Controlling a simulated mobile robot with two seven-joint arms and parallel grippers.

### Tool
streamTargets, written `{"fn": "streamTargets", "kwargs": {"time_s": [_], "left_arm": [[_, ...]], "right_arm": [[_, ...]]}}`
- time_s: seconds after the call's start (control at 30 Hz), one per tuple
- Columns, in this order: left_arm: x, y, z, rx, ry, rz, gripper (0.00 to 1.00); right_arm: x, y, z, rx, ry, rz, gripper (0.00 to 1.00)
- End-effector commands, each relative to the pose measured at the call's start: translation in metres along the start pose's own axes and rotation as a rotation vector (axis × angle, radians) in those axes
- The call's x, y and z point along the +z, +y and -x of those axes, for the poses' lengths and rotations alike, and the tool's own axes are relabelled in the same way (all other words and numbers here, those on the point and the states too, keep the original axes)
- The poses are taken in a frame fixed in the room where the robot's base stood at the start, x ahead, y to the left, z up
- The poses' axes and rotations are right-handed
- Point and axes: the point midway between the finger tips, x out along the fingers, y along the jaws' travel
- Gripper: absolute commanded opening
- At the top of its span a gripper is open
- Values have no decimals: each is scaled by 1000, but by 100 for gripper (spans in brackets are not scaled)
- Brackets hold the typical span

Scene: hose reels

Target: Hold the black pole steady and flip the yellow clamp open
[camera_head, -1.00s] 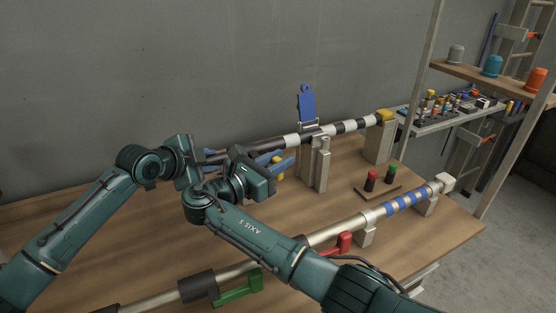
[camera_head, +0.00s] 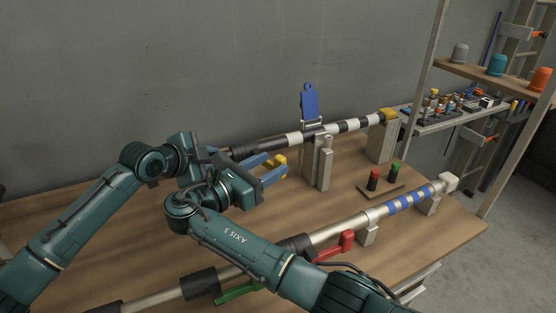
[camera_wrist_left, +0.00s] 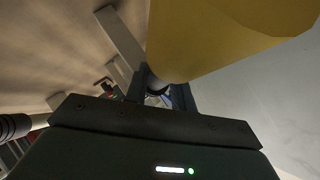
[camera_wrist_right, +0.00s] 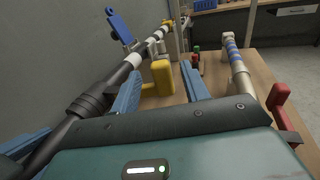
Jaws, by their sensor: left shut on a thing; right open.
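The black pole (camera_head: 268,145), with black and white bands, runs along the back of the table. It also shows in the right wrist view (camera_wrist_right: 93,97). My left gripper (camera_head: 212,152) is shut on the black pole near its left part, and its hand hides some of it. The yellow clamp (camera_head: 280,160) has a block-like handle beside the pole, on the near side. My right gripper (camera_head: 277,167) is open around the handle. In the right wrist view the yellow handle (camera_wrist_right: 162,76) shows between the two blue fingers, with gaps visible. A large yellow surface (camera_wrist_left: 215,40) fills the left wrist view's top.
A blue clamp (camera_head: 309,103) stands upright on the pole's grey support (camera_head: 323,165). A nearer silver pole (camera_head: 340,228) carries a red lever (camera_head: 338,245) and a green lever (camera_head: 238,291). A small rack (camera_head: 380,191) holds red and green pieces. Shelves stand at the right.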

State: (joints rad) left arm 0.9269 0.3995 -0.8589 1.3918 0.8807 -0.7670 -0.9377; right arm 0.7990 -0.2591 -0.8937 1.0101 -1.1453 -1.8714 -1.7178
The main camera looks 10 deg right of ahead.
Motion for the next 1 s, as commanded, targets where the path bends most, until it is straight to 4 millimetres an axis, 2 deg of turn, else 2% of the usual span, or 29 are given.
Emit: {"fn": "streamTargets", "kwargs": {"time_s": [0.1, 0.23, 0.53, 0.63, 0.77, 0.87, 1.0], "left_arm": [[-1, 0, 0, 1, 2, 0, 0], [-1, 0, 0, 1, 2, 0, 0], [-1, 0, 0, 1, 2, 0, 0], [-1, 0, 0, 1, 2, 0, 0], [-1, 0, 0, 1, 1, 0, 0], [-1, 0, 0, 1, 1, 0, 0], [0, 0, 0, 1, 1, 0, 0]], "right_arm": [[0, 0, 20, 1, 0, 0, 45], [0, 0, 32, 0, 0, 1, 45], [0, 0, 37, -1, 0, 1, 45], [0, 0, 36, 2, -2, 3, 39], [3, 6, 23, 48, -26, 35, 28], [11, 15, 3, 131, -81, 99, 20], [34, 30, -29, 282, -238, 247, 9]]}}
